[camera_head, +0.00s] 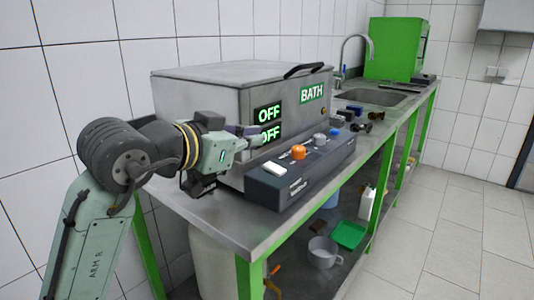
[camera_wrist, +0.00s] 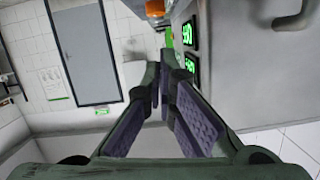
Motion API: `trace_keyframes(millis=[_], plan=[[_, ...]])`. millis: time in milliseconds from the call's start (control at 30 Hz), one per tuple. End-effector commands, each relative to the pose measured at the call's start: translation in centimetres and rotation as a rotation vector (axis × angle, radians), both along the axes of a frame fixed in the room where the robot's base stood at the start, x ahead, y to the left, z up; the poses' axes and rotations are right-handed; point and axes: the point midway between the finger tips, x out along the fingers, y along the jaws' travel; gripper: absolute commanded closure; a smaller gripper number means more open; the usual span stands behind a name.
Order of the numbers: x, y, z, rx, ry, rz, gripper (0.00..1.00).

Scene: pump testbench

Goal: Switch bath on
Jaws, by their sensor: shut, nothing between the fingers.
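The bath (camera_head: 205,88) is a grey metal box with a black-handled lid and a green BATH label (camera_head: 312,92). Two displays on its front, the upper display (camera_head: 269,113) and the lower display (camera_head: 270,134), read OFF in green. The lower one is partly covered by my gripper (camera_head: 256,137), which is shut and empty in front of the bath. In the wrist view, my gripper (camera_wrist: 167,80) points past the displays (camera_wrist: 189,34), which show sideways at its right. I cannot tell whether the fingertips touch anything.
A dark control box (camera_head: 290,178) in front of the bath bears a white switch (camera_head: 275,169), an orange knob (camera_head: 298,152) and a blue-white knob (camera_head: 320,139). Several small dark parts, a sink (camera_head: 372,97) and a green box (camera_head: 397,50) are farther back. Floor at right is clear.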

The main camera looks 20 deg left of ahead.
Motion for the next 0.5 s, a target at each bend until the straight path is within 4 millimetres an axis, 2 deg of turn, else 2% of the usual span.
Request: trace_keyframes(millis=[267,400,500], plan=[[5.5,-1.9,-1.3,0.0,0.004,-0.001,1.0],[5.5,-1.3,-3.7,-0.003,0.003,0.002,1.0],[5.5,-1.3,-4.7,-0.001,0.002,0.002,1.0]])
